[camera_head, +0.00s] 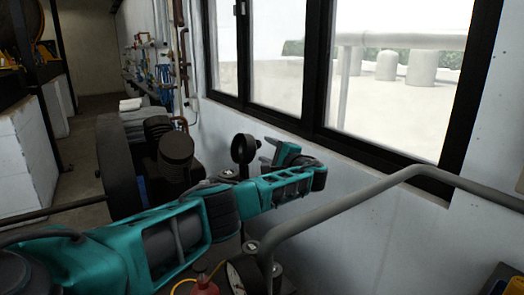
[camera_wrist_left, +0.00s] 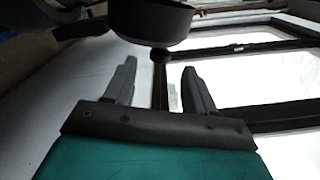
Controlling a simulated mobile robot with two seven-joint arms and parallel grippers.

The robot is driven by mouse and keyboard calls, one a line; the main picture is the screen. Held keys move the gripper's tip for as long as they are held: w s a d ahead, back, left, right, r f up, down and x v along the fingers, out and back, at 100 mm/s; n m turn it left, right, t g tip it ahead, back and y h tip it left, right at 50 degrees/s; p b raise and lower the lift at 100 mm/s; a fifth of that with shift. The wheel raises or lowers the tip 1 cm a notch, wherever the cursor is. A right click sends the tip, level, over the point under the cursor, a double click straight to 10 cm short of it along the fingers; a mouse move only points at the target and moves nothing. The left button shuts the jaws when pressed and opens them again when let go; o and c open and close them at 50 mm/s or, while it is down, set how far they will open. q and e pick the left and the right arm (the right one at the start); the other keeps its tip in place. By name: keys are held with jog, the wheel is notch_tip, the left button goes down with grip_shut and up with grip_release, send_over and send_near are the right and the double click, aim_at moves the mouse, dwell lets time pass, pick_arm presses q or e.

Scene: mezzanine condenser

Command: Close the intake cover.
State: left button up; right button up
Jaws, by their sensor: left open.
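A dark round disc (camera_head: 243,148) stands upright on a short stem among the machine parts; it may be the intake cover, but I cannot tell for sure. My left gripper (camera_head: 268,150) is just right of it, at the end of my teal arm. In the left wrist view the two grey fingers of my left gripper (camera_wrist_left: 158,65) are apart with nothing between them. A dark round part with a lighter rim (camera_wrist_left: 150,25) is just beyond the fingertips, seemingly apart from them. My arm hides much of the machine below. My right gripper is not in view.
A grey pipe rail (camera_head: 340,208) crosses at the right. A black-framed window (camera_head: 318,70) and white wall (camera_head: 350,170) are behind the gripper. A black cylinder (camera_head: 176,150) and a large dark wheel (camera_head: 117,165) are left. A gauge (camera_head: 238,278) sits low in front.

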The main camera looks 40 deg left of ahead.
aim_at(260, 146)
pick_arm(q)
jog(key=shift+b+x, duration=1)
jog(key=shift+x, duration=1.05)
jog(key=shift+c, duration=0.3)
grip_shut()
